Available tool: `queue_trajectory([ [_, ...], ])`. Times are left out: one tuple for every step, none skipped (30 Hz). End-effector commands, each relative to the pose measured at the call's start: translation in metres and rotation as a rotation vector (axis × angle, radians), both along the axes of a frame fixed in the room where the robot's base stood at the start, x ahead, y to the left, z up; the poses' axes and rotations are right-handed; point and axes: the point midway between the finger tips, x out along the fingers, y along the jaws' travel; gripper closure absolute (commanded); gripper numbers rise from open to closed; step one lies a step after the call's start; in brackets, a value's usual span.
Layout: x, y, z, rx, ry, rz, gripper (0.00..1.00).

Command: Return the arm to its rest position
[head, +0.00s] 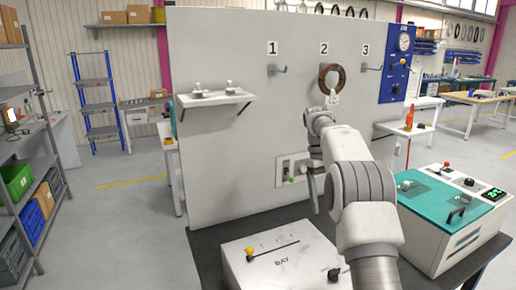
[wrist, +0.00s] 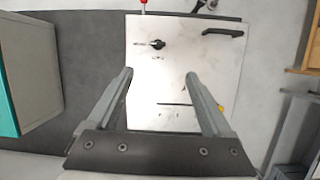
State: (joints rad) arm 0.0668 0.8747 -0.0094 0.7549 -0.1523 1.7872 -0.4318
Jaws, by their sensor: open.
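My arm (head: 365,190) reaches up from the lower right in front of the grey panel (head: 230,150) in the head view. Its end bends downward, and my gripper (wrist: 160,75) shows in the wrist view with two fingers apart and nothing between them. A brown ring-shaped reel (head: 322,76) with a white tag hangs at hook 2 on the panel, above my arm's upper bend and apart from the fingers. Below the fingers in the wrist view is a white box top (wrist: 150,60) with a black knob and a black handle.
A teal-topped machine (head: 428,196) stands right of my arm. A small shelf (head: 214,98) juts from the panel at left. Hooks 1 (head: 277,69) and 3 (head: 371,67) look empty. Open floor lies at left.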

Motion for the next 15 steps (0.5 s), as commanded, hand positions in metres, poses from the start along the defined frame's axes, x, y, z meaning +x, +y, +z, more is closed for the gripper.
queue_trajectory([
  [-0.007, 0.003, 0.016, 0.001, -0.029, -0.005, 0.16],
  [-0.010, 0.005, 0.023, 0.002, -0.044, -0.009, 0.16],
  [-0.016, 0.007, 0.032, 0.002, -0.065, -0.016, 0.16],
  [-0.020, 0.008, 0.039, 0.003, -0.081, -0.020, 0.16],
  [-0.024, 0.010, 0.045, 0.004, -0.096, -0.023, 0.16],
  [-0.031, 0.012, 0.053, 0.004, -0.117, -0.030, 0.16],
  [-0.036, 0.014, 0.059, 0.005, -0.134, -0.035, 0.16],
  [-0.041, 0.015, 0.065, 0.006, -0.148, -0.040, 0.16],
  [-0.048, 0.018, 0.072, 0.008, -0.168, -0.046, 0.16],
  [-0.054, 0.019, 0.077, 0.010, -0.185, -0.051, 0.16],
  [-0.060, 0.021, 0.082, 0.012, -0.199, -0.056, 0.16],
  [-0.068, 0.023, 0.089, 0.014, -0.221, -0.063, 0.16],
  [-0.074, 0.025, 0.093, 0.016, -0.236, -0.069, 0.16],
  [-0.080, 0.026, 0.097, 0.018, -0.252, -0.075, 0.16],
  [-0.089, 0.028, 0.102, 0.020, -0.272, -0.081, 0.16],
])
